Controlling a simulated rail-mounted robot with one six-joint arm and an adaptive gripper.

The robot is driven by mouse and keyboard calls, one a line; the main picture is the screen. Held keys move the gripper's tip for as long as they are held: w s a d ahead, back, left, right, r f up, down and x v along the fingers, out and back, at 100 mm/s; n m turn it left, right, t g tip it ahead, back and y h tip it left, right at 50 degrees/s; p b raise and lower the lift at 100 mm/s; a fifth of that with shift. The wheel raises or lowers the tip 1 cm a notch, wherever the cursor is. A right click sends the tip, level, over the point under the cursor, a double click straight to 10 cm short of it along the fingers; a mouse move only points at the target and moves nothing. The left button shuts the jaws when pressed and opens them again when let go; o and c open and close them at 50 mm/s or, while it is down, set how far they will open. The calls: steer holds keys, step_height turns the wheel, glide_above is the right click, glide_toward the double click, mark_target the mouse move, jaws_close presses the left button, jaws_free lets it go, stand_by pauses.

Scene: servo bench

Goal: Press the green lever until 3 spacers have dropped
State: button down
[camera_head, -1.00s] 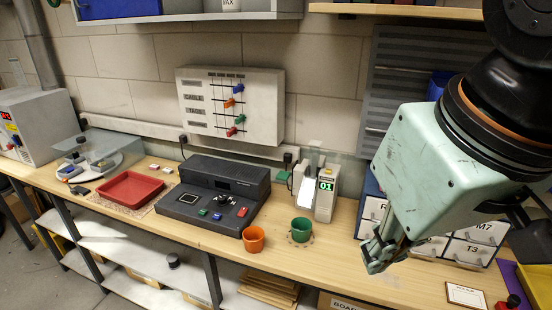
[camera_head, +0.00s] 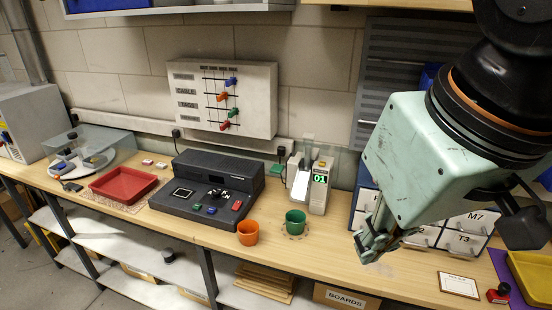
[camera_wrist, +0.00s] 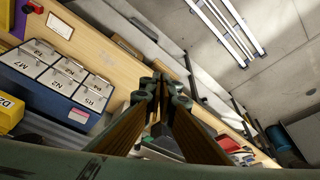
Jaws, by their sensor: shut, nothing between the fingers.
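A pale dispenser (camera_head: 319,186) stands at the back of the bench in the head view, its green display reading 01. A small green piece (camera_head: 279,168), which looks like the green lever, sticks out at its left. A white sloping chute (camera_head: 301,185) is on its front. A green cup (camera_head: 296,221) stands upright just in front of the chute; its inside is too small to read. My gripper (camera_head: 368,249) is shut and empty, above the bench front, right of the cup and apart from the dispenser. The wrist view shows the closed fingers (camera_wrist: 160,92). No loose spacers can be made out.
An orange cup (camera_head: 248,233) stands left of the green cup. A dark console (camera_head: 208,188) and a red tray (camera_head: 122,184) lie further left. Labelled drawers (camera_head: 462,241) stand behind and right of my gripper. The bench front between cups and gripper is clear.

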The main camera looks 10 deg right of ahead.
steer(key=shift+w, duration=0.1)
steer(key=w+d+r+m+h+p, duration=0.1)
steer(key=w+r+m+p, duration=0.15)
steer(key=w, duration=0.95)
steer(key=w+r+m+p, duration=0.1)
steer(key=w+r+p, duration=0.15)
steer(key=w, duration=0.95)
steer(key=w+a+f+m+p, duration=0.1)
steer(key=w+f, duration=0.3)
steer(key=w, duration=0.9)
steer(key=w+a+f+m+g+p, duration=0.1)
steer(key=w+f+m+p, duration=0.1)
steer(key=w, duration=1.1)
steer(key=shift+w+f+h+p, duration=0.4)
steer(key=shift+f+p, duration=0.2)
steer(key=shift+f, duration=0.8)
glide_above(279, 168)
steer(key=f, duration=1.1)
steer(key=shift+s+a+f, duration=0.25)
steer(key=shift+a+f, duration=0.05)
steer(key=shift+f, duration=0.95)
